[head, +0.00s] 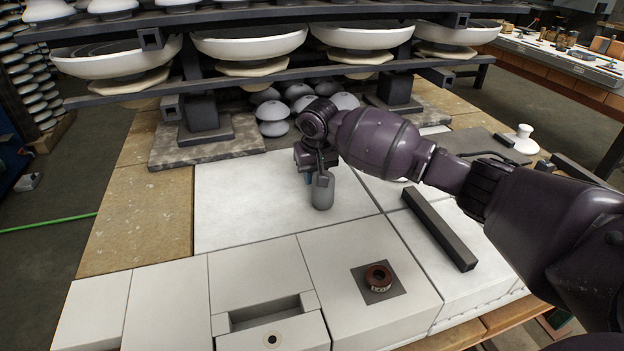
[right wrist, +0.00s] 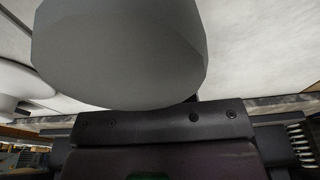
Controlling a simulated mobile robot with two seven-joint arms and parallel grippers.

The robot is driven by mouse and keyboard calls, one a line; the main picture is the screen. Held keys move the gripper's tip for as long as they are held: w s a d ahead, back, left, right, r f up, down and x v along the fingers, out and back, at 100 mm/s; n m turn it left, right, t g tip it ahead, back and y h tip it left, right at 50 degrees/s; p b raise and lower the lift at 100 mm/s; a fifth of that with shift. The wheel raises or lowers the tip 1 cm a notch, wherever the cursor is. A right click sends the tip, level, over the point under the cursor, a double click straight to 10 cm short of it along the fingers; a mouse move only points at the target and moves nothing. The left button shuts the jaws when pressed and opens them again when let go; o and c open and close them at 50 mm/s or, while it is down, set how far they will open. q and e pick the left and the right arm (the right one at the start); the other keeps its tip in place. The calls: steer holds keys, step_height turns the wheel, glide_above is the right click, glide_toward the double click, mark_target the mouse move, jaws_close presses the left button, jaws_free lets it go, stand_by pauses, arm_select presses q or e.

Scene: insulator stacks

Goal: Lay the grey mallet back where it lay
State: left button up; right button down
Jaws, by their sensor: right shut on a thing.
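The grey mallet (head: 322,192) hangs below my right gripper (head: 317,168) in the head view, over the white tabletop (head: 250,210). My right gripper is shut on the mallet, and my purple arm reaches in from the right. In the right wrist view the mallet's broad grey face (right wrist: 120,50) fills the upper left, close to the camera, and covers much of the scene. The fingertips are mostly hidden there. I cannot tell whether the mallet touches the table. My left gripper is not in view.
A dark bar (head: 440,228) lies to the right on the white surface. A brown ring (head: 378,278) sits on a dark square in front. A white block has a recessed slot (head: 265,312). Racks with large white insulators (head: 250,42) stand behind. The white surface left of the mallet is clear.

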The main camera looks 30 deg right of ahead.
steer(key=shift+f, duration=0.65)
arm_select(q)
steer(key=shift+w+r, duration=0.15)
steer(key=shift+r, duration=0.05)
arm_select(e)
steer(key=shift+r, duration=0.2)
steer(key=c, duration=1.4)
jaws_free()
steer(key=shift+f, duration=0.15)
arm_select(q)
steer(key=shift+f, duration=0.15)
arm_select(e)
steer(key=o, duration=0.5)
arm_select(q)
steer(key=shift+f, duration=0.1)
